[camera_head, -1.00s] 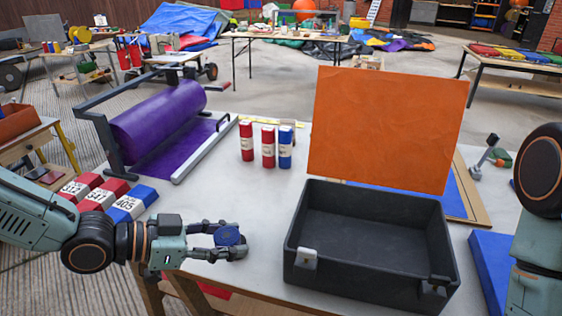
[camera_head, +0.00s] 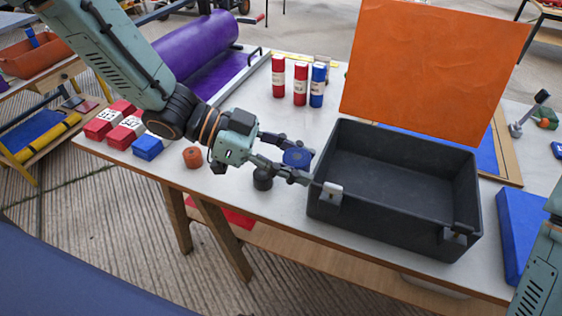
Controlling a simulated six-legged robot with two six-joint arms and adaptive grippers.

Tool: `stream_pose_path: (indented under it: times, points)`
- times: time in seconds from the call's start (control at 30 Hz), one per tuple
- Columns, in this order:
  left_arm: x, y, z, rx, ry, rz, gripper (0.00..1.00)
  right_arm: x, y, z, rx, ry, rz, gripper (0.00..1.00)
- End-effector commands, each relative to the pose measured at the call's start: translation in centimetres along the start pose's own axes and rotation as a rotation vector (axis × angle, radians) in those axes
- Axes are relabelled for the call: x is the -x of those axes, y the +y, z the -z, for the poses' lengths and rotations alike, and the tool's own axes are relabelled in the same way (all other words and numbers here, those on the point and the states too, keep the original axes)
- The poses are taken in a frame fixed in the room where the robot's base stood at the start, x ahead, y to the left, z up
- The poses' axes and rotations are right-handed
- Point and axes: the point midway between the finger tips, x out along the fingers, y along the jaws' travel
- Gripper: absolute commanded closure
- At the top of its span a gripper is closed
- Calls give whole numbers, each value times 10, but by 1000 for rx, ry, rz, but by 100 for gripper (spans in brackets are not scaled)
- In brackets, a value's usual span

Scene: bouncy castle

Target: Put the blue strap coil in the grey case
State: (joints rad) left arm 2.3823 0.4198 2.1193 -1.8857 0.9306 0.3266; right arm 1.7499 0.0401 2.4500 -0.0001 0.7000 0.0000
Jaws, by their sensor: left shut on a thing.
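The blue strap coil (camera_head: 297,157) is between the fingers of my left gripper (camera_head: 299,161). The gripper is shut on it, just left of the grey case and above the white table. The grey case (camera_head: 395,222) stands open on the table, with its dark inside empty and two latches on its front. An orange panel (camera_head: 430,70) stands upright behind it. Part of my right arm (camera_head: 537,265) shows at the right edge; its gripper is out of view.
An orange coil (camera_head: 193,157) and a black coil (camera_head: 262,179) sit near the left arm. Red and blue tubes (camera_head: 300,85) stand behind. A purple roll (camera_head: 200,45) lies at the back left. Red and blue blocks (camera_head: 147,147) sit at the left, and a blue block (camera_head: 520,225) at the right.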

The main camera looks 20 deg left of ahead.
Motion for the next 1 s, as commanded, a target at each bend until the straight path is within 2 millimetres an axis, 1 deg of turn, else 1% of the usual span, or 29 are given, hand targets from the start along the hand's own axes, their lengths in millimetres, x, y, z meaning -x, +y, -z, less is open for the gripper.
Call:
stream_pose_path:
  times: [0.3,0.57,0.67,1.0]
  points:
    - [-22,5,28,-72,-6,-168,90,0,0,0,0,0,0,60]
    - [-29,8,40,-95,-2,-230,90,0,0,0,0,0,0,60]
    - [-25,8,43,-90,-1,-214,90,0,0,0,0,0,0,60]
    - [11,18,63,-19,7,-44,90,0,0,0,0,0,0,60]
